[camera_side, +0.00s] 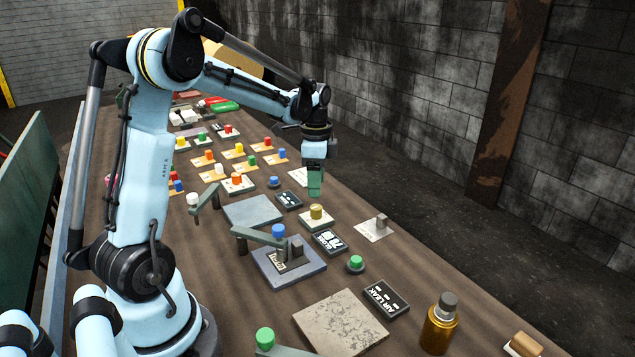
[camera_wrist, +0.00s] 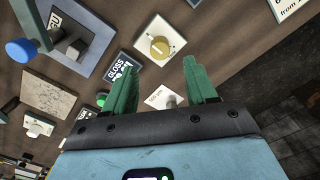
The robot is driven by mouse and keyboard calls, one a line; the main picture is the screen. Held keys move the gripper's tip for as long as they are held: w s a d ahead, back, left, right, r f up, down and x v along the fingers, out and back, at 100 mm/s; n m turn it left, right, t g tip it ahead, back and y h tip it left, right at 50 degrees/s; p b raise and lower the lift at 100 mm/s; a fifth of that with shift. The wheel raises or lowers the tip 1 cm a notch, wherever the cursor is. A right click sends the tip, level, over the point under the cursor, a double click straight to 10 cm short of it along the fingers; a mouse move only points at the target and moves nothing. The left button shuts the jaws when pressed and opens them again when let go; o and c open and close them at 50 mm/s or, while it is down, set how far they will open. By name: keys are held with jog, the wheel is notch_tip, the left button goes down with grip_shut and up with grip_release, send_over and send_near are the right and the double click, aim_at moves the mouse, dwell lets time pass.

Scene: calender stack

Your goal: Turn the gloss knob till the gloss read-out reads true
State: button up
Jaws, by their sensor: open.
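The gloss knob (camera_side: 316,212) is a dull yellow round knob upright on a cream square base. It also shows in the wrist view (camera_wrist: 160,46), beyond the fingertips and apart from them. The gloss read-out (camera_side: 329,242) is a black block beside the knob, with white lettering and large digits too small to read surely. It shows tilted in the wrist view (camera_wrist: 117,68), partly behind a finger. My gripper (camera_side: 315,192) has green fingers and hangs above and just behind the knob in the side view. In the wrist view (camera_wrist: 162,66) its fingers are spread with nothing between them.
A blue-knobbed fixture (camera_side: 288,262) stands left of the read-out. A white plate with a grey block (camera_side: 375,228) lies right of the knob. An air leak box (camera_side: 385,299), a green button (camera_side: 355,263) and a gold bottle (camera_side: 440,325) stand nearer. Several coloured knobs fill the back.

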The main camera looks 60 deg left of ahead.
aim_at(316, 207)
notch_tip(316, 207, down, 7)
jog(key=shift+r, duration=0.1)
dwell(0.4)
jog(key=c, duration=1.1)
jog(key=shift+o, duration=0.2)
